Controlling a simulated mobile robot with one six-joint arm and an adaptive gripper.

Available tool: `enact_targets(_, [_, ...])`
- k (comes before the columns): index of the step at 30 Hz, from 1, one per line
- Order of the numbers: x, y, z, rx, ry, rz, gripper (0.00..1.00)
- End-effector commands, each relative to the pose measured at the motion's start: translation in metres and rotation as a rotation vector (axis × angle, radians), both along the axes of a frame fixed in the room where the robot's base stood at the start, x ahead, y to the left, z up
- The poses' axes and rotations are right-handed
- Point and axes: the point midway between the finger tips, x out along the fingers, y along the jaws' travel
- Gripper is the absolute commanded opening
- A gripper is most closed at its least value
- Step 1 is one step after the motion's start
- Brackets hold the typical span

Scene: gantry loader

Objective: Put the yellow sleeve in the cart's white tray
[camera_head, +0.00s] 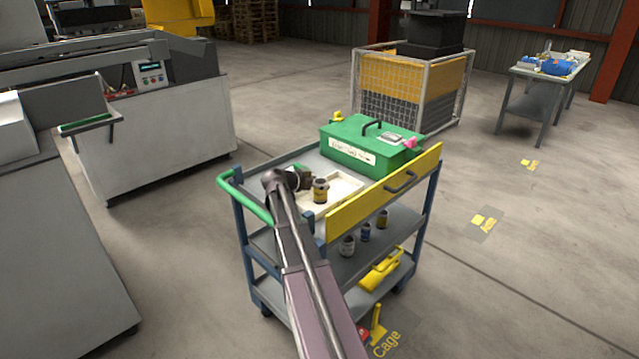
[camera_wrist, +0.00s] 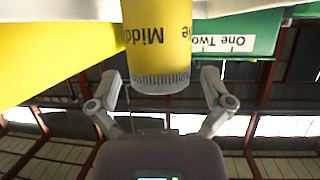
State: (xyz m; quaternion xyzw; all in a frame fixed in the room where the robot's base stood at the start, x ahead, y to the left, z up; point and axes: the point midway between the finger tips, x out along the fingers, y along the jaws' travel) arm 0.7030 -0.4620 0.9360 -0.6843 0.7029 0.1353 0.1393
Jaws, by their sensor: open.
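The yellow sleeve (camera_head: 320,191) stands upright in the white tray (camera_head: 345,186) on the cart's top. In the wrist view the sleeve (camera_wrist: 157,40) appears upside down, with a dark "Midd…" label and a grey ridged end. My gripper (camera_head: 307,181) is beside the sleeve, on its left in the head view. In the wrist view my gripper (camera_wrist: 160,78) is open, with one finger at each side of the sleeve's ridged end. Gaps show between the fingers and the sleeve. Part of the tray is hidden behind my arm and gripper.
A green box (camera_head: 350,150) stands behind the tray on the cart (camera_head: 262,172). A yellow panel (camera_head: 375,198) with a handle runs along the cart's right side. Several small containers (camera_head: 366,232) stand on the middle shelf. A mesh cage (camera_head: 408,95) stands behind the cart.

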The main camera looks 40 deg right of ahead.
Motion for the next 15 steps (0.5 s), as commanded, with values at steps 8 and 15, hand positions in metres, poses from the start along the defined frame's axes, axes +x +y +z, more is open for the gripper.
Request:
enact_targets(8, [0.000, 0.031, 0.015, 0.000, 0.000, 0.002, 1.00])
enact_targets(15, [0.001, 0.058, 0.026, 0.000, 0.000, 0.001, 1.00])
